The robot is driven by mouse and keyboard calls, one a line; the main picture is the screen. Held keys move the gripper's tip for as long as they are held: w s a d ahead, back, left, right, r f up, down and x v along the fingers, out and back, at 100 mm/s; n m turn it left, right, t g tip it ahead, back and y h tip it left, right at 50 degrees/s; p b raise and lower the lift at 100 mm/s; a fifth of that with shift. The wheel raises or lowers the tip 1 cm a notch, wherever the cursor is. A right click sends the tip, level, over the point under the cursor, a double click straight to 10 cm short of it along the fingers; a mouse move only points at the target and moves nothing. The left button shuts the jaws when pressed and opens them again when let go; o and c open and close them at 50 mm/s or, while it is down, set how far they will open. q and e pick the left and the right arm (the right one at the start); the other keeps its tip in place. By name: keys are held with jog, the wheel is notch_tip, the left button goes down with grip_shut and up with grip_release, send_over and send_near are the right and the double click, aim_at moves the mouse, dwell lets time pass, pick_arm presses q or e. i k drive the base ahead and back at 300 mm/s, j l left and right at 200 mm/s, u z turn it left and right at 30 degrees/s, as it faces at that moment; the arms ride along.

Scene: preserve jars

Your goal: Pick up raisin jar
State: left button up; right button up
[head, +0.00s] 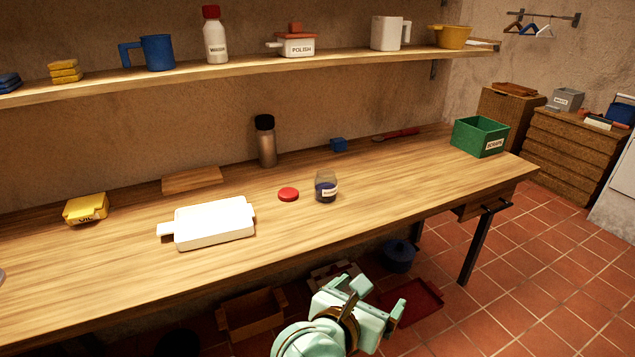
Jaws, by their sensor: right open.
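The raisin jar seems to be the small glass jar (326,187) with dark contents and a pale label, too small to read. It stands upright and without a lid on the wooden workbench, right of the middle. A red round lid (288,194) lies on the bench just left of it. My right gripper (352,289) is open and empty, low in front of the bench's front edge, below and apart from the jar. My left gripper is not in view.
A white tray (213,222) lies left of the lid. A dark-capped bottle (266,145), a blue block (338,145) and a green bin (480,137) stand farther back. A shelf (230,69) runs above. The bench right of the jar is clear.

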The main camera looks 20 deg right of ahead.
aim_at(325, 181)
jog(key=i, duration=1.15)
